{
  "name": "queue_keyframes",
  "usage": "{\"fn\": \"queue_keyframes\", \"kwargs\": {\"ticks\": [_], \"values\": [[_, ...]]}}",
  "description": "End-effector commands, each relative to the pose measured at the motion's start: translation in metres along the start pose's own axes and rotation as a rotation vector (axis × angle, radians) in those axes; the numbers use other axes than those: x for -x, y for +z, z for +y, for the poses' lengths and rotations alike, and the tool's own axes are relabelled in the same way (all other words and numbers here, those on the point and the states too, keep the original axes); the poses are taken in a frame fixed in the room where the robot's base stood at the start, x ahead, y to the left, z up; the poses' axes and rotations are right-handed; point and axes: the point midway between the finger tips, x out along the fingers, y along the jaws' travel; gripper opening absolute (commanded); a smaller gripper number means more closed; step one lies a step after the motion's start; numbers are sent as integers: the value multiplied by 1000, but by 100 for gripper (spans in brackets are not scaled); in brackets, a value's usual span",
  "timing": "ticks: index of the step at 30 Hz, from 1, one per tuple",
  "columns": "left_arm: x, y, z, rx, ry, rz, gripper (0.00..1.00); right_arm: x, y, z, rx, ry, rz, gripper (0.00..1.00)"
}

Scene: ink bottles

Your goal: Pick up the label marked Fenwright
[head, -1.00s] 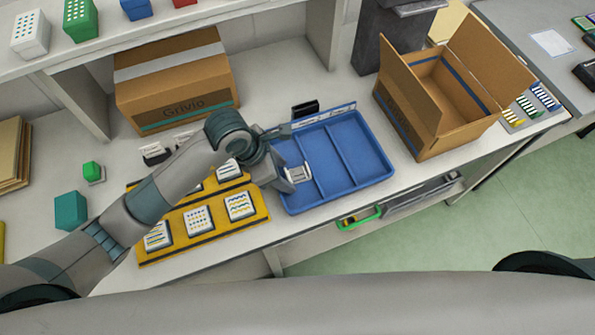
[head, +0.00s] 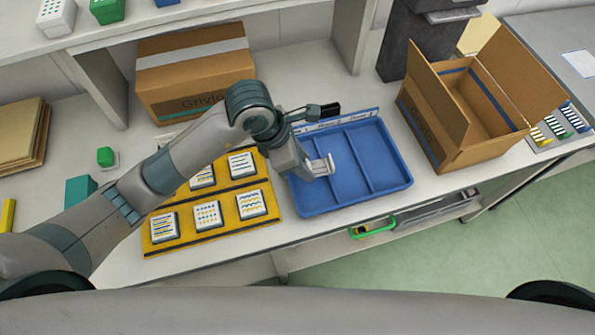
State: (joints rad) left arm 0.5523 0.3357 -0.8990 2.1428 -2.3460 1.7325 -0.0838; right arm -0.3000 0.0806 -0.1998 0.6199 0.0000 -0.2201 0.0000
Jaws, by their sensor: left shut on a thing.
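My left gripper (head: 321,166) is over the left compartment of the blue tray (head: 400,180). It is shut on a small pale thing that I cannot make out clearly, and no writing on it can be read. Pale strips with small writing (head: 347,121) run along the tray's back rim. A pale piece (head: 166,140) shows behind my left arm, mostly hidden. I cannot read Fenwright on anything. My right gripper is not in view.
A yellow rack (head: 184,241) with several white patterned blocks is left of the tray. A closed carton (head: 195,75) stands behind, an open carton (head: 450,135) at right. Some white tabletop is free behind the tray.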

Motion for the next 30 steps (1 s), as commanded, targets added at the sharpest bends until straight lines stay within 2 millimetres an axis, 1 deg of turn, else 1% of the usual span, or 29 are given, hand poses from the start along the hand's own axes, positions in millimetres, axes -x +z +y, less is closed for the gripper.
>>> {"fn": "queue_keyframes", "kwargs": {"ticks": [1,9,12,15,18,21,30], "values": [[-2,12,-2,-7,1,-4,13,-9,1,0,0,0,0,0],[8,70,-9,-6,3,-3,13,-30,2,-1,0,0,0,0],[11,88,-12,-5,1,-3,13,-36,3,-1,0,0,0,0],[13,101,-13,-3,1,-1,13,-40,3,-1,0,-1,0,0],[16,111,-14,-2,1,-1,13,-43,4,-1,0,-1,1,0],[17,116,-15,-2,0,0,13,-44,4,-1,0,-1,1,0],[18,118,-16,0,-1,0,13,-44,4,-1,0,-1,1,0]]}}
